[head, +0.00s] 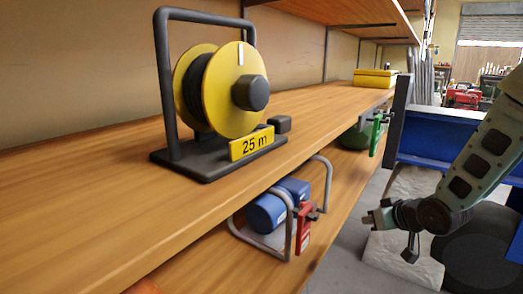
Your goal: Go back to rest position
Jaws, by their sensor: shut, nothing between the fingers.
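My arm comes in from the right edge, and my gripper (373,218) points left at its end. It is shut and empty, held in the open to the right of the shelves and touching nothing that I can see. A small dark part (410,248) hangs below the wrist.
A yellow cable reel (235,90) marked 25 m stands on the upper wooden shelf (80,190). A yellow box (375,78) sits farther back. A blue tank in a metal frame (266,214) rests on the lower shelf. A blue structure (425,150) stands behind my arm.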

